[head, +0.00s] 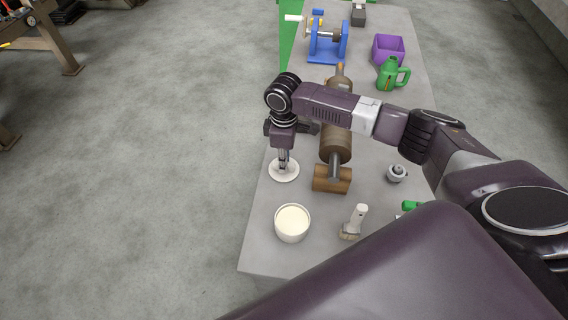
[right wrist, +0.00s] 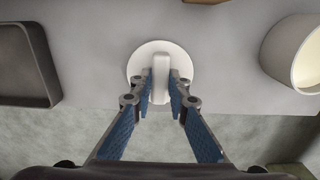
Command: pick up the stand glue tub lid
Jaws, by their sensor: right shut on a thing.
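The glue tub lid is a white round disc with an upright grip; in the head view the lid (head: 276,173) is near the table's left edge. My right gripper (head: 284,162) points down onto it. In the right wrist view the two fingers (right wrist: 161,88) are shut on the grip of the lid (right wrist: 160,49), one on each side. Whether the lid touches the table or hangs just above it, I cannot tell. The open glue tub (head: 292,223), white with cream contents, stands nearer; it also shows in the right wrist view (right wrist: 276,50). My left gripper is not in view.
A brown wooden mallet-like piece (head: 332,180) lies right of the lid. A brush (head: 353,222), a grey metal part (head: 397,173), a green can (head: 391,75), a purple bin (head: 388,50) and a blue device (head: 328,42) share the grey table (head: 262,250). A dark tray (right wrist: 28,65) is beside the lid.

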